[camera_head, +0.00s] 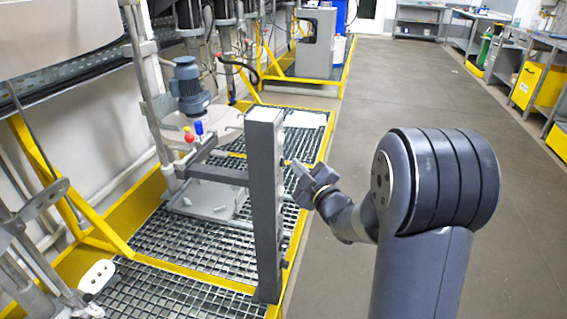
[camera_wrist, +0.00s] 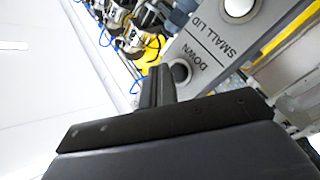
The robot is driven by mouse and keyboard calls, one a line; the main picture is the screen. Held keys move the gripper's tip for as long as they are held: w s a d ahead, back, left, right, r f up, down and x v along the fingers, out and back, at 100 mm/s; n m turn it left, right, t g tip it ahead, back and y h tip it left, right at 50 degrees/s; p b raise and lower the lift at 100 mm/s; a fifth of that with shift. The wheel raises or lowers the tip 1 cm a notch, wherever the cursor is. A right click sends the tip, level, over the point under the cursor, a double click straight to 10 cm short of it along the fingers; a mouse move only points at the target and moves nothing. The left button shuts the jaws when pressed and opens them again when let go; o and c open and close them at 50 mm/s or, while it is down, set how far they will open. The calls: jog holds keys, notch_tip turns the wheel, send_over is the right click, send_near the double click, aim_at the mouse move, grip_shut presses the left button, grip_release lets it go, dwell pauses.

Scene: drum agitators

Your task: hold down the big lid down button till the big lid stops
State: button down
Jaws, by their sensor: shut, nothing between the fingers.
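My gripper (camera_head: 300,172) is shut and empty, at the right side of the upright grey control post (camera_head: 265,200). In the wrist view my gripper's fingers (camera_wrist: 158,82) point at the post's panel. The panel also reads SMALL LID, with a white button (camera_wrist: 238,7) beyond. No BIG LID label shows. A round grey lid (camera_head: 228,128) with a blue motor (camera_head: 188,88) stands left of the post.
A yellow-edged platform with metal grating (camera_head: 195,248) runs under the post and the drum station. A grey arm (camera_head: 212,172) joins the post to the station. The floor (camera_head: 400,95) to the right is open. Benches and yellow cabinets (camera_head: 530,85) stand far right.

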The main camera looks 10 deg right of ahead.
jog(key=shift+a, duration=0.1)
jog(key=shift+w+a+b, duration=0.15)
jog(key=shift+a+b, duration=0.15)
jog(key=shift+b, duration=0.15)
jog(key=shift+w+a+b, duration=0.2)
jog(key=shift+a+b, duration=0.15)
jog(key=shift+a, duration=0.15)
dwell(0.6)
jog(key=shift+d, duration=0.15)
dwell(4.3)
jog(key=shift+s+d, duration=0.35)
jog(key=shift+d, duration=0.4)
jog(key=shift+s+d+b, duration=0.1)
jog(key=shift+s+d, duration=0.2)
jog(key=shift+d, duration=0.45)
jog(key=shift+s+d+b, duration=0.15)
jog(key=shift+s+d, duration=0.2)
jog(key=shift+d, duration=0.45)
jog(key=shift+s+d+b, duration=0.1)
jog(key=shift+s+d, duration=0.2)
jog(key=shift+d, duration=0.45)
